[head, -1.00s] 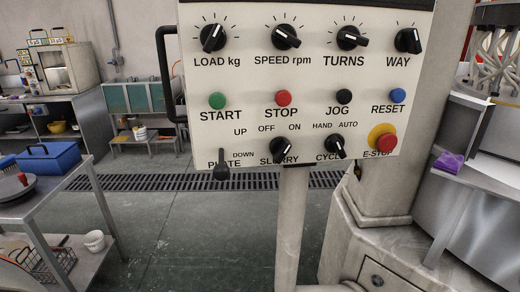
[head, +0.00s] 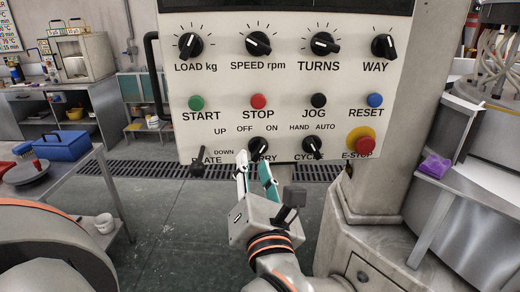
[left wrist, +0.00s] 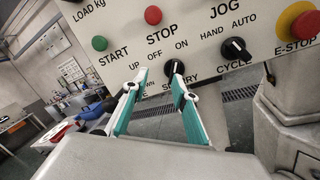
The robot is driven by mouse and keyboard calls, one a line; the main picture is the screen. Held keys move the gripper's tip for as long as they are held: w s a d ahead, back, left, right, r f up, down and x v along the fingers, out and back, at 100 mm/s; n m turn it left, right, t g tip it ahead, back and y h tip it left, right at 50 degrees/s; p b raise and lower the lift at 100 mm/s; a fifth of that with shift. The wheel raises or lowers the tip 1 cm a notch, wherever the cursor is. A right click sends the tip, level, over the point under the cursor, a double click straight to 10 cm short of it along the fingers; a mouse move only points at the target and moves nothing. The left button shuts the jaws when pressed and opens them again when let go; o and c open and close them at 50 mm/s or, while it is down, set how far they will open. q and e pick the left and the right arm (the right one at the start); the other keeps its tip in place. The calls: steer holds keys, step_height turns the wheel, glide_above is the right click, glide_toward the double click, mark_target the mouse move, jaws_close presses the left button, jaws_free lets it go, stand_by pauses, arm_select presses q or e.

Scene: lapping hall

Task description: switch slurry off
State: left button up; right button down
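The SLURRY knob (head: 258,144) is a black rotary knob low on the white control panel (head: 225,80), with OFF printed at its upper left and ON at its upper right. Its pale pointer mark leans to the upper right, toward ON. My left gripper (head: 253,162) is just below and in front of it, its two teal fingers apart and empty, partly covering the SLURRY label. In the left wrist view the knob (left wrist: 174,66) shows just beyond the fingertips, nearer the right finger. Contact cannot be told. My right gripper is not in view.
The PLATE lever (head: 198,163) is left of the gripper, and the CYCLE knob (head: 312,147) is to the right. The red E-STOP button (head: 364,146) is farther right. A side table with a blue box (head: 62,147) stands at the left. Open floor lies below the panel.

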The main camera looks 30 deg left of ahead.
mark_target(260, 152)
arm_select(q)
steer(key=w+b, duration=0.2)
steer(key=w+a+f+h+b, duration=0.1)
steer(key=w+b, duration=0.1)
steer(key=w+a+h+b, duration=0.1)
steer(key=w+b, duration=0.1)
steer(key=shift+a+f, duration=0.15)
steer(key=shift+f, duration=0.1)
steer(key=shift+w+a+b, duration=0.1)
steer(key=shift+w+b, duration=0.15)
steer(key=shift+b, duration=0.1)
steer(key=shift+w+a+r, duration=0.1)
steer(key=shift+a, duration=0.05)
steer(key=shift+w+a+r, duration=0.1)
steer(key=shift+r, duration=0.05)
steer(key=c, duration=0.7)
jaws_close()
